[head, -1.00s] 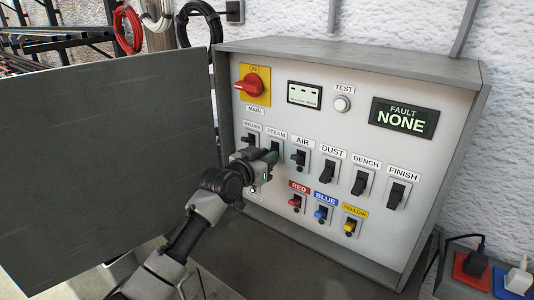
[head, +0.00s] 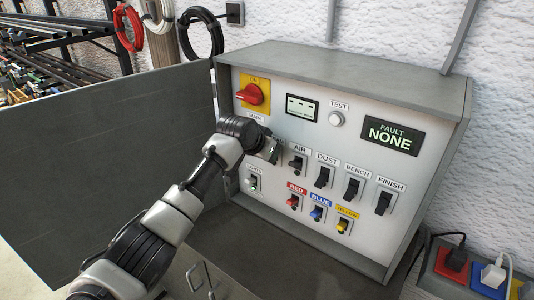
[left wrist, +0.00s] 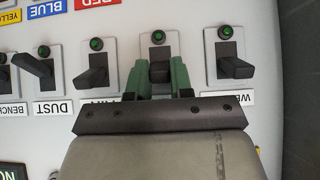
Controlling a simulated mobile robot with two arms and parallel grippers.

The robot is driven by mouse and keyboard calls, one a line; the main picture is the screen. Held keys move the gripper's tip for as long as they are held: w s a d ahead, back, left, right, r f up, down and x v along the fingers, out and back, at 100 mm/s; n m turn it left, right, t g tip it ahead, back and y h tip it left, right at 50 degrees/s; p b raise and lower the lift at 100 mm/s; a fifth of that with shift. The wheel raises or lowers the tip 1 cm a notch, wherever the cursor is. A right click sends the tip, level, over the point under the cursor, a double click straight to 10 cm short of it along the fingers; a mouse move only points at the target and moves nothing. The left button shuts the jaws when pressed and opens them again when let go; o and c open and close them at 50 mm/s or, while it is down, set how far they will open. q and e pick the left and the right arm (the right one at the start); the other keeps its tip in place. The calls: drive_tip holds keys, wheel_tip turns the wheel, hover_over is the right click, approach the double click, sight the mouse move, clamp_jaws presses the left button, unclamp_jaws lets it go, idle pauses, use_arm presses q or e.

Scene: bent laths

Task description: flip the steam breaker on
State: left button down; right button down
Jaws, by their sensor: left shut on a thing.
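The panel front (head: 300,165) carries a row of labelled breakers. My left gripper (head: 274,152) is at the steam breaker's place, left of the air breaker (head: 297,164), and hides the steam breaker and its label in the head view. In the left wrist view, where the panel appears upside down, the green fingers of my left gripper (left wrist: 160,80) stand on both sides of the black steam breaker lever (left wrist: 160,71), shut on it. A green lamp (left wrist: 158,37) shows on its plate. The air breaker (left wrist: 92,72) and welder breaker (left wrist: 234,67) flank it. My right gripper is not in view.
The open panel door (head: 110,165) stands to the left. The dust breaker (head: 323,177), bench breaker and finish breaker continue to the right. The red main switch (head: 250,94) is above. The fault display (head: 391,136) reads NONE.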

use_arm(q)
drive_tip(key=shift+r+g, duration=0.15)
drive_tip(key=shift+g, duration=0.15)
idle(0.4)
drive_tip(key=c, duration=1)
unclamp_jaws()
drive_tip(key=shift+s+a+r+b, duration=0.2)
drive_tip(key=shift+s+r+b, duration=0.05)
drive_tip(key=shift+r+b, duration=0.15)
drive_tip(key=b+v, duration=0.3)
drive_tip(key=v, duration=0.6)
drive_tip(key=shift+r+b, duration=0.3)
drive_tip(key=shift+r, duration=0.05)
drive_tip(key=shift+s, duration=0.15)
